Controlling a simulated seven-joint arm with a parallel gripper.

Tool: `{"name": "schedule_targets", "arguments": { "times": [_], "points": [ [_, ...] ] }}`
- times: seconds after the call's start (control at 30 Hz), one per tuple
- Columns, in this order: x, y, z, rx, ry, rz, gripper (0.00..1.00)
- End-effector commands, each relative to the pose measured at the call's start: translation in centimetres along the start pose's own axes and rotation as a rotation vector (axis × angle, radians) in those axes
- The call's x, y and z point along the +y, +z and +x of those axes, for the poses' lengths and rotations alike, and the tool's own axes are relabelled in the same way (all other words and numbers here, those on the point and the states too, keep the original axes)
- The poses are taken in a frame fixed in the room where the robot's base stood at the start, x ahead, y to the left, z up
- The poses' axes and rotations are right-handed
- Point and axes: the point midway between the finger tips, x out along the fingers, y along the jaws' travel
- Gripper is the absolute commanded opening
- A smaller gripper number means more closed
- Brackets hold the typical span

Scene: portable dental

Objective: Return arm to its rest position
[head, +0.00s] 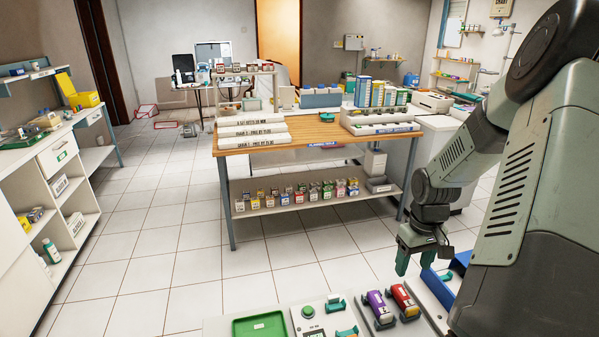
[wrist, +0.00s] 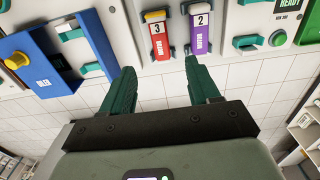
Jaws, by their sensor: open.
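My gripper (head: 414,262) hangs from my bent arm at the right of the head view, above the right part of the near counter. In the wrist view its two green fingers (wrist: 163,85) are spread apart with nothing between them. A red item marked 3 (wrist: 159,38) and a purple item marked 2 (wrist: 201,30) sit side by side on the counter beyond the fingertips. The head view shows the same red item (head: 404,301) and purple item (head: 380,308) to the left of and below the gripper, apart from it.
A green tray (head: 258,325) and a panel with a green button (head: 308,311) are on the near counter. A blue holder (wrist: 40,67) with a yellow round part is at the left of the wrist view. A wooden-topped table (head: 318,132) stands beyond open tiled floor.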

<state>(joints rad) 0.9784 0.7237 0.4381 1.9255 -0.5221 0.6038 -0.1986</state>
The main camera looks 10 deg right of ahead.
Motion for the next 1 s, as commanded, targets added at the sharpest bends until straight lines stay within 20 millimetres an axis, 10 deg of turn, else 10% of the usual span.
{"name": "schedule_targets", "arguments": {
  "times": [0.17,0.5,0.8,1.0],
  "points": [
    [-1.1,-0.8,-3.0,0.005,0.053,-0.033,0.61],
    [-10.9,-1.5,-19.6,0.13,0.265,-0.145,0.61],
    [-20.7,4.3,-30.9,0.371,0.272,-0.21,0.61],
    [-24.8,9.4,-34.7,0.521,0.182,-0.256,0.61]
  ]
}}
